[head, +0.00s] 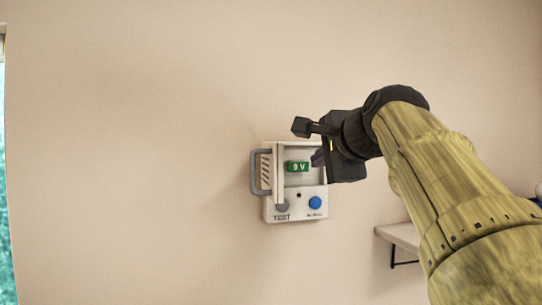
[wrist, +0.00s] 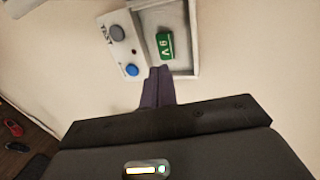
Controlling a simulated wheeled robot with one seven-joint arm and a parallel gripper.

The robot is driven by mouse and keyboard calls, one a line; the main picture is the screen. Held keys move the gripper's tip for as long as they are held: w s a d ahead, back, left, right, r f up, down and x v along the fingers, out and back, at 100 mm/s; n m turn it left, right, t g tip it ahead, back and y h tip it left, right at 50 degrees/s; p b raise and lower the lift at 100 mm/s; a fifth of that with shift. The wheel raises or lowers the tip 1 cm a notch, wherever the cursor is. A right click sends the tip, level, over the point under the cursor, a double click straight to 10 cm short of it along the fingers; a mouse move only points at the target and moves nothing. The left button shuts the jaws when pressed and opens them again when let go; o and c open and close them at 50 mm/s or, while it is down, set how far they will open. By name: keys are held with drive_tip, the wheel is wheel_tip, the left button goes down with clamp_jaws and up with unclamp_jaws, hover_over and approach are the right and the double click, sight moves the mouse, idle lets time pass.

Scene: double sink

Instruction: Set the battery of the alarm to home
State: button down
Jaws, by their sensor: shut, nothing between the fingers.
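The alarm (head: 297,212) is a white box on the wall, also in the wrist view (wrist: 127,47). It has a grey button marked TEST (head: 282,206) and a blue button (head: 315,202) below a recessed compartment. Its cover (head: 279,172), with a grey handle (head: 255,172), appears swung open to the left. A green battery (head: 298,167) marked 9 V lies in the compartment; it also shows in the wrist view (wrist: 165,46). My gripper (head: 316,159) is shut and empty. Its fingertips (wrist: 158,71) are at the compartment's right edge, beside the battery; contact cannot be told.
A small shelf (head: 402,236) is fixed to the wall at the lower right. A window (head: 8,180) is at the far left. The wall around the alarm is bare. Red and dark items (wrist: 13,128) lie on the dark floor in the wrist view.

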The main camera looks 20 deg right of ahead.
sight(300, 165)
drive_tip(key=p+x, duration=0.1)
drive_tip(key=x, duration=0.2)
drive_tip(key=r+p+x, duration=0.1)
drive_tip(key=p+x, duration=0.1)
drive_tip(key=x, duration=0.1)
drive_tip(key=shift+w+r, duration=0.1)
drive_tip(key=shift+w, duration=0.55)
